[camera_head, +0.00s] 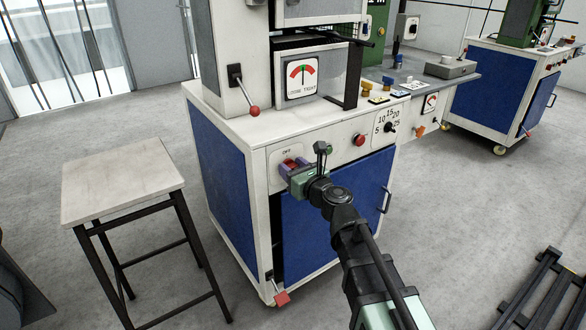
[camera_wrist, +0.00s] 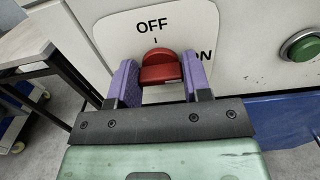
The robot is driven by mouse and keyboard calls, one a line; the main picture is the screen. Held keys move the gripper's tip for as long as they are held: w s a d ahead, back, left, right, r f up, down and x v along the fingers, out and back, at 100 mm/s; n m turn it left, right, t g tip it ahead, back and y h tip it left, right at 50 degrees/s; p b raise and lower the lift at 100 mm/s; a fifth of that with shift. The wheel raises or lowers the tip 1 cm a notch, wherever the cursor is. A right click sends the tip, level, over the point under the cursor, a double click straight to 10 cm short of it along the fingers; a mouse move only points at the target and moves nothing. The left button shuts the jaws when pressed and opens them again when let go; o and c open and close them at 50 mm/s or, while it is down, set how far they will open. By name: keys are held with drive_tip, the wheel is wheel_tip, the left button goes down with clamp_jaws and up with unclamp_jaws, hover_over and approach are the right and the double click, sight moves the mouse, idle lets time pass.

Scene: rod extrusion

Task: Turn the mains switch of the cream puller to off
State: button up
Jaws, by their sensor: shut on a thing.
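The cream puller (camera_head: 228,160) is a cream cabinet with blue panels in the middle of the head view. Its mains switch (camera_wrist: 161,68) is a red rotary knob on a white plate (camera_wrist: 120,35) marked OFF at the top and ON at the right. My gripper (camera_head: 292,166) reaches the left end of the front panel. In the wrist view its purple fingers (camera_wrist: 160,78) stand on the left and right of the red knob, shut on it. The right finger covers part of the ON label. The knob's exact pointing direction is hard to tell.
A green button (camera_wrist: 302,47) sits right of the switch. Further right are a red button (camera_head: 359,140) and a black dial (camera_head: 390,127). A red-ended lever (camera_head: 281,298) sticks out low at the left. A stool (camera_head: 120,180) stands left of the cabinet. Another machine (camera_head: 490,90) is behind right.

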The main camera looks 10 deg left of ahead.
drive_tip(key=shift+n, duration=0.3)
drive_tip(key=n, duration=0.4)
drive_tip(key=shift+s, duration=0.1)
drive_tip(key=shift+a+f+n, duration=0.1)
drive_tip(key=shift+n, duration=3.2)
drive_tip(key=shift+a+f+n, duration=0.1)
drive_tip(key=shift+n, duration=3.2)
drive_tip(key=o, duration=0.9)
drive_tip(key=shift+s+d, duration=0.1)
